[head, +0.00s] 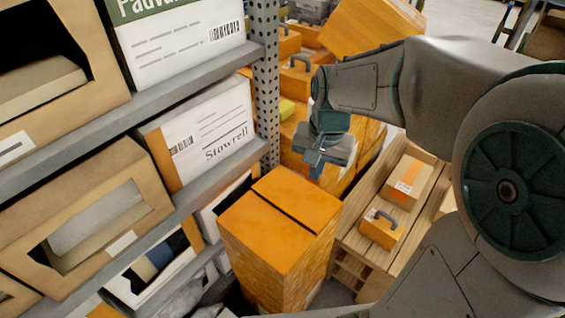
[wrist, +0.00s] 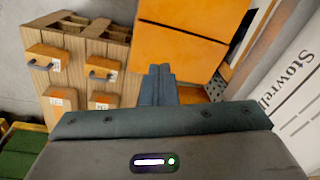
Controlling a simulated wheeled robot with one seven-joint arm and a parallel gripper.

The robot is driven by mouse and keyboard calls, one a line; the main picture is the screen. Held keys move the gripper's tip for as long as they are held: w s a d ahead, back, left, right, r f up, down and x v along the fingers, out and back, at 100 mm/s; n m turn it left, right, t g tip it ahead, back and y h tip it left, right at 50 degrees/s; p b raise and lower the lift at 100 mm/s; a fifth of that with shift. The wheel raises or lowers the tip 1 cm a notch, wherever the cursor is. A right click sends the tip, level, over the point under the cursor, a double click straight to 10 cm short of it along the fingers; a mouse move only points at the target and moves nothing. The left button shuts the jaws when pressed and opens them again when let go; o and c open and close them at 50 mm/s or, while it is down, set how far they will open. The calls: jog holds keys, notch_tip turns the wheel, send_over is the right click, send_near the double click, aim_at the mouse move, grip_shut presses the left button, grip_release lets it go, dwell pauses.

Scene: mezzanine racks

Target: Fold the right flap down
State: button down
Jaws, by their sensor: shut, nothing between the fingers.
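An orange box (head: 285,265) stands upright beside the rack, and its top also shows in the wrist view (wrist: 185,48). Its top has two flaps split by a dark gap. The right flap (head: 300,196) and the left flap (head: 260,232) both look close to flat; I cannot tell whether either is slightly raised. My gripper (head: 317,166) is above and just behind the box's far right edge, apart from it as far as I can see. In the wrist view its fingers (wrist: 158,84) are together and empty, pointing toward the box.
Grey rack shelves on the left hold cartons, including a white Stowrell box (head: 205,135). A perforated post (head: 265,75) rises close to my gripper. A wooden crate (head: 352,240) with orange cases stands right of the box. More orange boxes (head: 370,40) are stacked behind.

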jog(key=w+a+f+m+g, duration=0.2)
jog(key=w+a+f+m, duration=0.2)
jog(key=w+f, duration=0.3)
jog(key=b, duration=0.1)
send_near(286, 208)
jog(key=f, duration=0.6)
jog(key=shift+s+a+f, duration=0.15)
jog(key=shift+s+a, duration=0.1)
jog(key=shift+s, duration=0.15)
